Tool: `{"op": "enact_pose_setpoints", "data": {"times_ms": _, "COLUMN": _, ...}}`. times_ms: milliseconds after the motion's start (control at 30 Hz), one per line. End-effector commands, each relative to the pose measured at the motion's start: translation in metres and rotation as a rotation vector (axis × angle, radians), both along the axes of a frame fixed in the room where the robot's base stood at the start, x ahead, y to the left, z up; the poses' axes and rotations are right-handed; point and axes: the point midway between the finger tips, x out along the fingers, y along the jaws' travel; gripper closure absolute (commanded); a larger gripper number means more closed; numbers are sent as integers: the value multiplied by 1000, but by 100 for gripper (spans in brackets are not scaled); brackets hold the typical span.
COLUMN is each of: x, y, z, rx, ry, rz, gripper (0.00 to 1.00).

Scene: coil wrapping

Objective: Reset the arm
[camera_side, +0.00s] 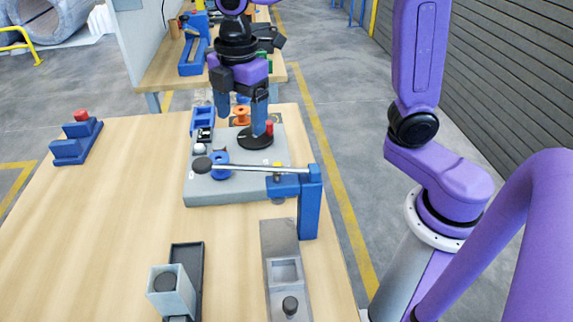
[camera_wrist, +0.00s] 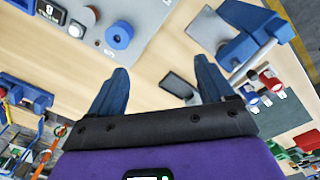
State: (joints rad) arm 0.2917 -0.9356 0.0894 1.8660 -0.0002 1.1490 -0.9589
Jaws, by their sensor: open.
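My gripper (camera_side: 241,118) points down above the back part of a grey base plate (camera_side: 210,192) on the wooden table. Its two blue fingers are apart, and I see nothing held between them. In the wrist view my gripper (camera_wrist: 162,68) also shows spread fingers with an empty gap. The plate carries a blue spool (camera_side: 220,170), an orange spool (camera_side: 243,115) and a black disc (camera_side: 255,141) with a red-topped post beside it. The right finger overlaps the disc in the side view; I cannot tell whether they touch.
A blue post (camera_side: 310,205) with a metal rod reaching left stands at the plate's front right. A grey block with a pocket (camera_side: 280,240) and a black tray (camera_side: 188,258) lie nearer. A blue fixture (camera_side: 77,143) sits far left. The table's left middle is clear.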

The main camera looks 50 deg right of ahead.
Motion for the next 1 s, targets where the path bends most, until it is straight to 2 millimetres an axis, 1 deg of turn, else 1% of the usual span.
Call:
{"op": "enact_pose_setpoints", "data": {"times_ms": 33, "x": -15, "y": -4, "z": -1, "rx": 5, "ry": -3, "rz": -25, "gripper": 19}}
{"op": "enact_pose_setpoints", "data": {"times_ms": 300, "x": -88, "y": -27, "z": -12, "rx": 35, "ry": -10, "rz": -191, "gripper": 19}}
{"op": "enact_pose_setpoints", "data": {"times_ms": 467, "x": -125, "y": -43, "z": -20, "rx": 53, "ry": -8, "rz": -277, "gripper": 19}}
{"op": "enact_pose_setpoints", "data": {"times_ms": 700, "x": -180, "y": -72, "z": -35, "rx": 80, "ry": -2, "rz": -403, "gripper": 19}}
{"op": "enact_pose_setpoints", "data": {"times_ms": 833, "x": -201, "y": -85, "z": -43, "rx": 92, "ry": 4, "rz": -457, "gripper": 19}}
{"op": "enact_pose_setpoints", "data": {"times_ms": 1000, "x": -219, "y": -96, "z": -49, "rx": 102, "ry": 10, "rz": -503, "gripper": 19}}
